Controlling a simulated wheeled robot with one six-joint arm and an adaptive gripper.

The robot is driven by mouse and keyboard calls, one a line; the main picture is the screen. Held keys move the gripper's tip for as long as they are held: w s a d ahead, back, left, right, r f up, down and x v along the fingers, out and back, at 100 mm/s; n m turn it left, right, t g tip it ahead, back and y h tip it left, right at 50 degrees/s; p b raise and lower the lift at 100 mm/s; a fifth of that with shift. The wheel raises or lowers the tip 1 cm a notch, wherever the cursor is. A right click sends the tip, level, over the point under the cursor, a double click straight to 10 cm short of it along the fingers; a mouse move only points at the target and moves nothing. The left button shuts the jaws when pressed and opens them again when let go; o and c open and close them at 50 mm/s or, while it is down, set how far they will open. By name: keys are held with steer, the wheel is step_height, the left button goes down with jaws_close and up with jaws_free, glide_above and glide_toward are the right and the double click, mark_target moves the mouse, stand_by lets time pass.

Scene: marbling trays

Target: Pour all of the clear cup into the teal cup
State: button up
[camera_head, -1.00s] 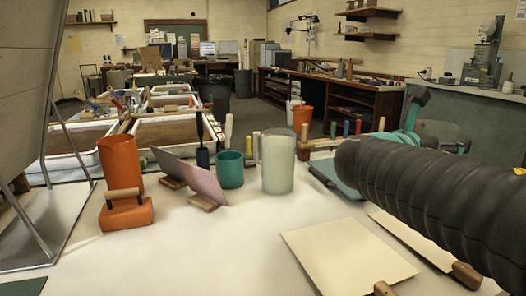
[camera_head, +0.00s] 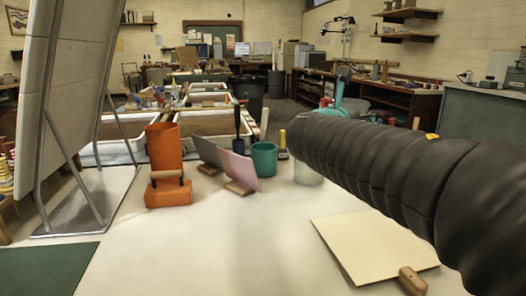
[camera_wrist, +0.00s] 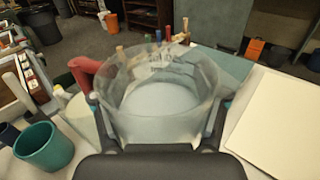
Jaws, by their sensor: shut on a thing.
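The clear cup (camera_wrist: 165,75) fills the middle of the wrist view, see-through with a wide rim and faint dark print. My gripper (camera_wrist: 160,112) is shut on it, with one finger on each side. Its bottom looks pale, and I cannot tell how much it holds. The teal cup (camera_head: 263,160) stands upright on the white table in the head view, left of my arm. It also shows at the lower left of the wrist view (camera_wrist: 45,150), apart from the clear cup.
A pale cup (camera_head: 307,174) stands right of the teal cup, partly behind my arm. A pink panel (camera_head: 238,172) on a wooden block leans just left of the teal cup. An orange holder (camera_head: 165,155) stands further left. A cream sheet (camera_head: 372,246) lies at front right.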

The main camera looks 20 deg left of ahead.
steer(key=w+a+f+n+g+y+b, duration=0.1)
steer(key=w+a+n+g+y, duration=0.1)
steer(key=a+n+g+y, duration=0.3)
steer(key=w+a+f+n+g+y+b, duration=0.1)
steer(key=a+n+g+y, duration=0.5)
steer(key=a+n+y, duration=0.7)
steer(key=w+a+f+y, duration=0.1)
steer(key=a+y, duration=0.3)
steer(key=a, duration=0.8)
steer(key=shift+w+a+b, duration=0.25)
steer(key=shift+a+b, duration=0.15)
steer(key=shift+y, duration=0.3)
steer(key=shift+s+a+r+m+t+y+b, duration=0.1)
steer(key=shift+r+m+t+y+b, duration=0.25)
steer(key=shift+m, duration=0.95)
steer(key=shift+s+r+m+t+y+b, duration=0.2)
steer(key=shift+r+m, duration=0.3)
steer(key=shift+m, duration=0.8)
steer(key=shift+w+a+r+m+t+y+b, duration=0.15)
steer(key=shift+r+m+t+y, duration=0.25)
steer(key=shift+m, duration=0.9)
steer(key=shift+s+d, duration=0.1)
